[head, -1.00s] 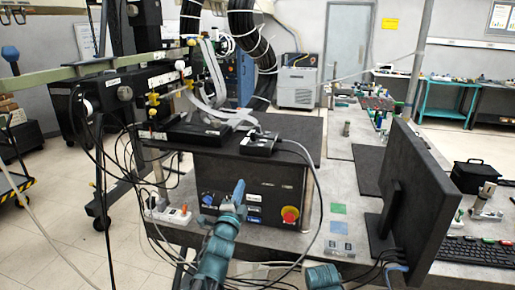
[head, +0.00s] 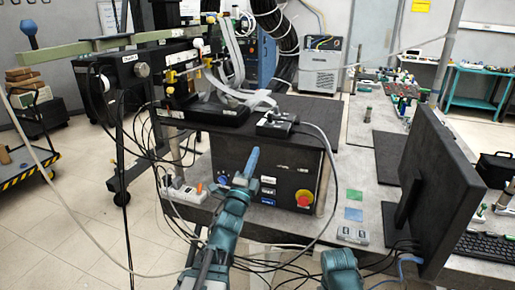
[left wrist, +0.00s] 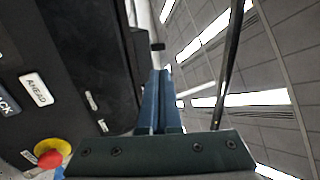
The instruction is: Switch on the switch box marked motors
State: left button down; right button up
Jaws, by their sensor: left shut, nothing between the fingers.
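A black control box (head: 287,160) stands on the bench, with labels, a blue knob (head: 225,179) and a red button on a yellow collar (head: 304,198). No "motors" marking is legible. My left gripper (head: 254,152) is shut and empty in front of the control box's panel; contact is unclear. In the left wrist view its blue fingers (left wrist: 158,85) are together, beside a black panel (left wrist: 50,55) with "AHEAD" and partly cut "BACK" labels and the red button (left wrist: 50,159). My right gripper is out of view.
Cables hang around the control box. A black adapter (head: 275,124) lies on its top. A monitor (head: 433,185) and keyboard (head: 478,250) stand at the right.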

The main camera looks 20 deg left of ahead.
aim_at(269, 117)
pick_arm(q)
jog(key=p+x, duration=0.5)
jog(key=x, duration=0.8)
jog(key=shift+r+p, duration=0.25)
jog(key=shift+p, duration=0.45)
jog(key=shift+w+r+g+p, duration=0.15)
jog(key=shift+r+g+p, duration=0.15)
jog(key=shift+g+p, duration=0.75)
jog(key=shift+w+r+t+p, duration=0.25)
jog(key=shift+w+r+p, duration=0.5)
jog(key=shift+p, duration=0.25)
jog(key=shift+f, duration=0.1)
jog(key=shift+s, duration=0.15)
jog(key=s+r+p, duration=0.5)
jog(key=s+r, duration=0.1)
jog(key=s, duration=0.6)
jog(key=shift+s+a+p, duration=0.2)
jog(key=shift+s+p, duration=0.05)
jog(key=shift+p, duration=0.15)
